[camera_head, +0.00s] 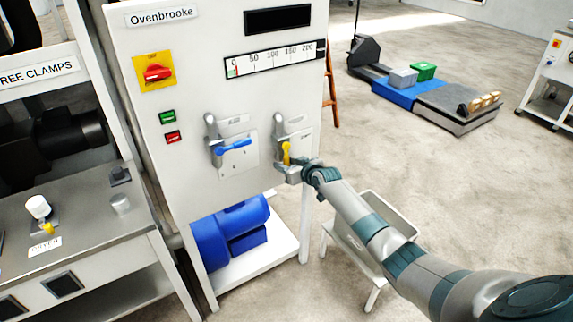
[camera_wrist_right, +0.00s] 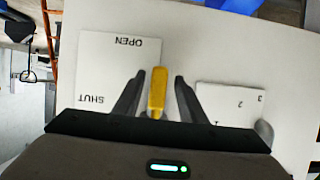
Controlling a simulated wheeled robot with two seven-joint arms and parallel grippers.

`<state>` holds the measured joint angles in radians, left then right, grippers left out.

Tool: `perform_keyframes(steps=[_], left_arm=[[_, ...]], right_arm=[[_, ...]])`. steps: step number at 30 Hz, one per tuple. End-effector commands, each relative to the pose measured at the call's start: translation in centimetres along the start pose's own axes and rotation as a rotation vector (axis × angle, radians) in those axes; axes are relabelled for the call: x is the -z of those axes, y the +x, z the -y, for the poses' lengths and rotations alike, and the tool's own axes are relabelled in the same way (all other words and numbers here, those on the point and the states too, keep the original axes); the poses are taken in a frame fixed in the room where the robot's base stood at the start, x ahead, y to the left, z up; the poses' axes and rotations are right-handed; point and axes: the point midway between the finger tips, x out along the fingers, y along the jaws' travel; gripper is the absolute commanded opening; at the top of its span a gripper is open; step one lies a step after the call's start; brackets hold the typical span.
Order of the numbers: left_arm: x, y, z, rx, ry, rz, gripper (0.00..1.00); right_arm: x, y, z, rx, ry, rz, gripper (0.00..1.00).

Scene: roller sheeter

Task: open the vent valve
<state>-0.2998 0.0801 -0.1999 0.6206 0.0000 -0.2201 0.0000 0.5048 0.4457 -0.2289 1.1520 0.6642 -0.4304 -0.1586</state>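A valve with a yellow lever handle (camera_head: 286,153) sits on the right of the white cabinet front; its small label is too blurred to read. The lever hangs close to vertical in the head view. My right gripper (camera_head: 289,167) is at this lever. In the wrist view the yellow handle (camera_wrist_right: 157,92) stands between the open fingers of the right gripper (camera_wrist_right: 159,78), with a gap on each side. A plate (camera_wrist_right: 117,68) reading OPEN and SHUT shows upside down beside it. My left gripper is not in view.
A second valve with a blue lever (camera_head: 234,147), lying nearly level, is just left. A red knob (camera_head: 157,73) and green and red buttons (camera_head: 167,117) are farther left. A gauge (camera_head: 275,60) is above. A grey bin (camera_head: 348,243) stands below my right arm.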

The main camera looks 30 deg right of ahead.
Motion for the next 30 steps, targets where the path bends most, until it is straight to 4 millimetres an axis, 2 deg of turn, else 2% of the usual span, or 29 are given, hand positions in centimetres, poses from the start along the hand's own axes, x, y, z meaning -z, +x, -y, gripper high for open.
perform_keyframes(steps=[11, 17, 23, 30], left_arm=[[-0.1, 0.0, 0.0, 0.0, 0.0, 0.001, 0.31], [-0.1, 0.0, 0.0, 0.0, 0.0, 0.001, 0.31], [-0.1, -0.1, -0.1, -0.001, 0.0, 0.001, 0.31], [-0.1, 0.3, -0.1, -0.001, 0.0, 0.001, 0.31]], right_arm=[[0.0, -0.2, -0.1, -0.001, -0.004, 0.0, 0.37], [-0.1, -1.1, -0.1, 0.0, -0.004, 0.0, 0.37], [-0.1, -3.2, -0.1, -0.002, -0.006, -0.001, 0.37], [-0.1, -6.5, -0.1, -0.001, -0.006, -0.002, 0.37]])
